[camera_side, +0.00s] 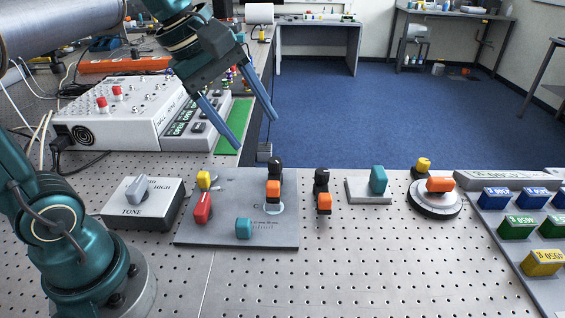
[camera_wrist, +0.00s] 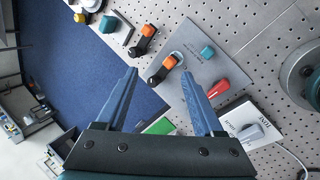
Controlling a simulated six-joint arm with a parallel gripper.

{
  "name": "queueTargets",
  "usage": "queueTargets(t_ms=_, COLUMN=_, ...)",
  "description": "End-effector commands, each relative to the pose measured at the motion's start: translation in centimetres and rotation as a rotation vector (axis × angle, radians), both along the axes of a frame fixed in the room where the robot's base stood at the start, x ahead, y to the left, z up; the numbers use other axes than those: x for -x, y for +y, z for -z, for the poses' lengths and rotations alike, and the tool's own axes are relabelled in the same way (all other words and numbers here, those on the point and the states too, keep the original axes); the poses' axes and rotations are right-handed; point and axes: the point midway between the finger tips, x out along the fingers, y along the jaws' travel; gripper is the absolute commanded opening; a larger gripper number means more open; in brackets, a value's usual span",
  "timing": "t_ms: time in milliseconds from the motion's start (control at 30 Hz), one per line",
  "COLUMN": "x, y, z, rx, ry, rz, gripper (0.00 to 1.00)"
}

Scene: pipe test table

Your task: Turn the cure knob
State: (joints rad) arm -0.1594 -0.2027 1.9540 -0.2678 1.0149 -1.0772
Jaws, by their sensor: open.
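A grey plate (camera_side: 200,236) on the perforated table carries several coloured knobs and levers. They are a red knob (camera_side: 203,208), a teal knob (camera_side: 243,228), a yellow knob (camera_side: 204,179) and an orange-tipped black lever (camera_side: 273,190). The lever has a pale round mark by its base and small lettering, which I cannot read well enough to pick out the cure knob. My gripper (camera_side: 256,133) is open and empty, raised above and behind the plate. In the wrist view its fingers (camera_wrist: 158,73) point toward the plate, with the orange lever (camera_wrist: 170,62) beyond and between the tips.
A TONE box (camera_side: 160,213) with a grey knob stands left of the plate. Right of it are a second orange-tipped lever (camera_side: 323,203), a teal switch (camera_side: 378,180), a round dial (camera_side: 436,203) and a rack of coloured blocks (camera_side: 515,228). The table's front is clear.

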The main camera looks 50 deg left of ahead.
Motion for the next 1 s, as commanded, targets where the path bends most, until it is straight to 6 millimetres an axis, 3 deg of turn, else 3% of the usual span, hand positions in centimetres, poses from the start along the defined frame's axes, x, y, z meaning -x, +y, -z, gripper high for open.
queueTargets(t_ms=333, x=4.6, y=-0.9, z=0.3, rx=-0.216, ry=-0.111, rz=0.338, gripper=0.69)
queueTargets(t_ms=600, x=7.9, y=-0.8, z=1.8, rx=-0.42, ry=-0.174, rz=0.642, gripper=0.69)
queueTargets(t_ms=1000, x=9.7, y=-0.2, z=3.4, rx=-0.569, ry=-0.189, rz=0.875, gripper=0.69)
